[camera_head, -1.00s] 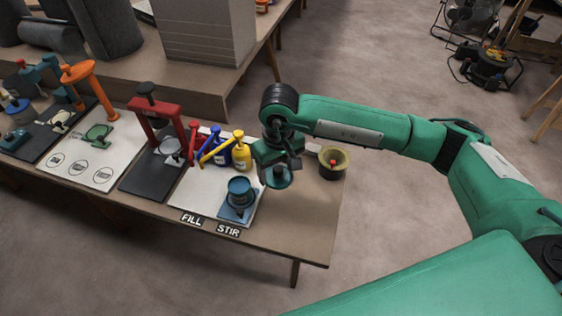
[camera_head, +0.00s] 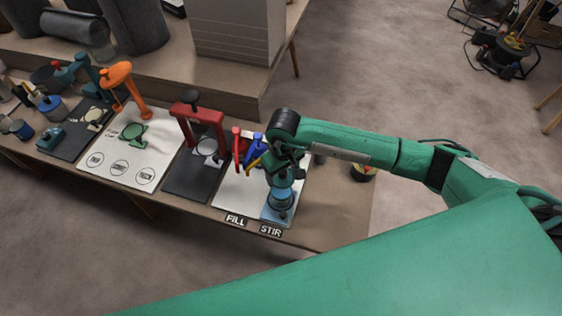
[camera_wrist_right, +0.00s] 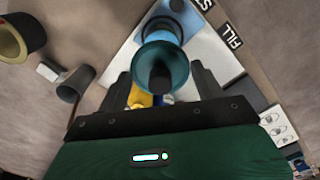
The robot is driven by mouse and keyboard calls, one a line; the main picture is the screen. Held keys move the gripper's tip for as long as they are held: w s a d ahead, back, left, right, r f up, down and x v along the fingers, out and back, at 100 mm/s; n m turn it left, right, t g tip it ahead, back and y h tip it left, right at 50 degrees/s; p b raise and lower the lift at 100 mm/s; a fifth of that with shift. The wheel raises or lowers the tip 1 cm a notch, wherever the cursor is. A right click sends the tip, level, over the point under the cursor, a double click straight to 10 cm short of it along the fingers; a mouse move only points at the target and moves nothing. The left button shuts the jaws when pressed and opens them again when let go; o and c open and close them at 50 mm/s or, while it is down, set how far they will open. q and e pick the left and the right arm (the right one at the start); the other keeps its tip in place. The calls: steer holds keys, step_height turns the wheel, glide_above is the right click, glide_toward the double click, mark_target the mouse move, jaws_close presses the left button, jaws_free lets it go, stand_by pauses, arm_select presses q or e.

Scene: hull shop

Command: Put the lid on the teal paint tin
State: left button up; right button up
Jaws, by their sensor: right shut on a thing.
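My right gripper (camera_head: 284,168) is shut on the teal lid (camera_head: 283,181), held just above the teal paint tin (camera_head: 281,199). The tin stands on the blue stir base (camera_head: 271,214) at the table's right part. In the right wrist view, the lid (camera_wrist_right: 180,60) with its black knob lies between the fingers of the gripper (camera_wrist_right: 162,85) and hides most of what is under it. I cannot tell whether lid and tin touch. My left gripper is not in view.
A red press (camera_head: 199,118) and an orange stand (camera_head: 123,82) are further left. An olive pot (camera_head: 363,174) stands right, partly behind my arm. The table's front right is bare.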

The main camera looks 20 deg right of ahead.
mark_target(283, 184)
steer(key=shift+w+a+f, duration=0.1)
steer(key=shift+a, duration=0.05)
steer(key=shift+f, duration=0.85)
step_height(283, 184, down, 3)
steer(key=shift+f+b, duration=0.15)
steer(key=shift+b, duration=0.9)
steer(key=shift+f+b, duration=0.6)
steer(key=shift+b, duration=0.05)
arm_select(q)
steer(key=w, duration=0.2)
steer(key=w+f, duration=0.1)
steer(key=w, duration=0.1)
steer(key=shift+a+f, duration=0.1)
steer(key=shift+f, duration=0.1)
arm_select(e)
steer(key=shift+f, duration=0.1)
arm_select(q)
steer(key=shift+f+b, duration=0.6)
steer(key=shift+b, duration=0.15)
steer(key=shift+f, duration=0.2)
